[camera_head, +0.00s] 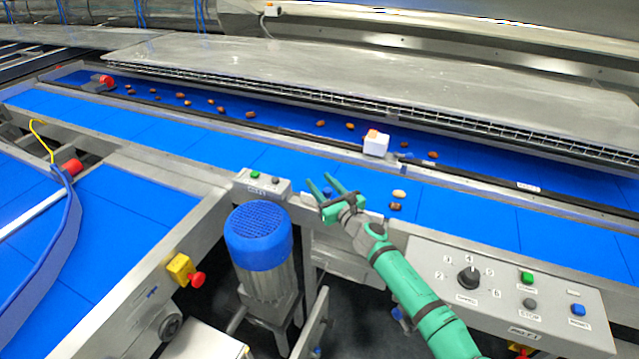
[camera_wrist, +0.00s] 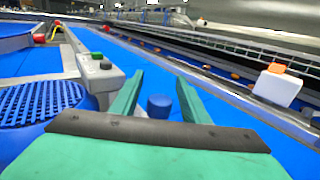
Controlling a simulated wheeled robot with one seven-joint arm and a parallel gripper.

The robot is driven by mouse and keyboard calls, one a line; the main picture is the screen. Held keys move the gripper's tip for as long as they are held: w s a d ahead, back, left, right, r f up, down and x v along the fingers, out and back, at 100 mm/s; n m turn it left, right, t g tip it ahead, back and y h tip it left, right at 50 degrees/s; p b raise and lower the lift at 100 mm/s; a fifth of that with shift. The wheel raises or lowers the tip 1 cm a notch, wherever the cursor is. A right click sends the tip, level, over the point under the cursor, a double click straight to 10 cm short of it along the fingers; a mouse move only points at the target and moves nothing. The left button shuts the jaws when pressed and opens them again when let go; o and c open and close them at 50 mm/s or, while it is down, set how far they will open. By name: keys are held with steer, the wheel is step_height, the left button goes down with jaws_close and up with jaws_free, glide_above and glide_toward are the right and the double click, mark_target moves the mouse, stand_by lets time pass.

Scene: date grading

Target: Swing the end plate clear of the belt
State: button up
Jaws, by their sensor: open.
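My green gripper (camera_head: 321,183) is open at the near edge of the blue belt (camera_head: 480,212). In the wrist view my gripper (camera_wrist: 160,79) has its two fingers spread. A short blue knob (camera_wrist: 159,105) stands between them, nearer the finger bases than the tips. In the head view this knob (camera_head: 327,191) shows small between the green fingers. I cannot tell whether either finger touches it. No end plate can be made out clearly; the knob's mounting and anything under it are hidden by my gripper.
A white box with an orange top (camera_head: 375,147) stands at the belt's far rail. A blue-capped motor (camera_head: 258,235) and a small button box (camera_head: 262,184) are left of my gripper. A control panel (camera_head: 505,285) is at right.

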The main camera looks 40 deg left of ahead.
steer(key=v, duration=1)
steer(key=shift+s+d, duration=0.15)
steer(key=shift+s, duration=0.05)
steer(key=shift+d, duration=0.2)
steer(key=shift+w, duration=0.1)
